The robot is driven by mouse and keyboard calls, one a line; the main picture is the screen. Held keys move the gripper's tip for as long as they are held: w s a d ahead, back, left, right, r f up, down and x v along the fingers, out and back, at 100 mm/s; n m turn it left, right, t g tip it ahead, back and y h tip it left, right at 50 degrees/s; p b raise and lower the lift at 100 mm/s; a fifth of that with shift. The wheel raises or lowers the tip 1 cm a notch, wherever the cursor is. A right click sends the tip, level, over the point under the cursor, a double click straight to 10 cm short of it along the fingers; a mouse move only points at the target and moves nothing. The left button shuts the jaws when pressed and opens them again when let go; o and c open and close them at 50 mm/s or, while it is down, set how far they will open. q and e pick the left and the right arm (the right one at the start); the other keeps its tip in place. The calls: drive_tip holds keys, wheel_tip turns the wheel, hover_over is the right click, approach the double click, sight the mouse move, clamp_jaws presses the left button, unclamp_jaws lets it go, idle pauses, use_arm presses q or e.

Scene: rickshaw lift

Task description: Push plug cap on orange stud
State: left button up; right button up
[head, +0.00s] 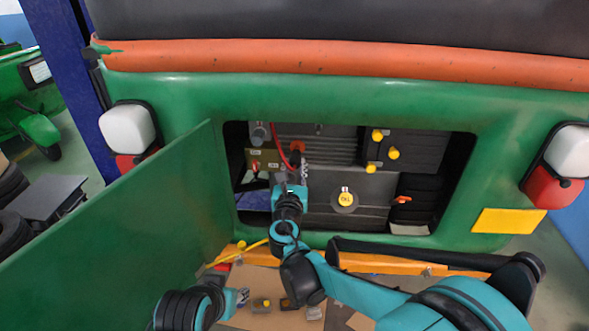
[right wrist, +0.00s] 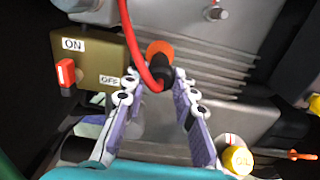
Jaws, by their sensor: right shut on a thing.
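The plug cap (right wrist: 158,76) is black, with a red cable running up from it. The orange stud (right wrist: 160,49) is right behind its far end in the right wrist view, partly covered by it. I cannot tell whether the cap touches or sits on the stud. In the head view the orange stud (head: 297,146) shows small inside the engine opening. My right gripper (right wrist: 158,84) has its two fingers on either side of the cap and is shut on it. My left gripper (head: 240,297) is low, outside the opening; its jaws are too small to read.
An ON/OFF switch box (right wrist: 95,62) with a red lever is left of the stud. A yellow oil cap (right wrist: 238,160) is at lower right. The opening's green frame (head: 345,92) surrounds my right arm, and an open green flap (head: 120,235) stands at left.

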drive_tip(key=shift+w, duration=1.3)
idle(1.9)
drive_tip(key=o, duration=1.1)
drive_tip(key=shift+c, duration=0.4)
drive_tip(key=s, duration=0.8)
drive_tip(key=s, duration=1.1)
drive_tip(key=shift+p, duration=0.4)
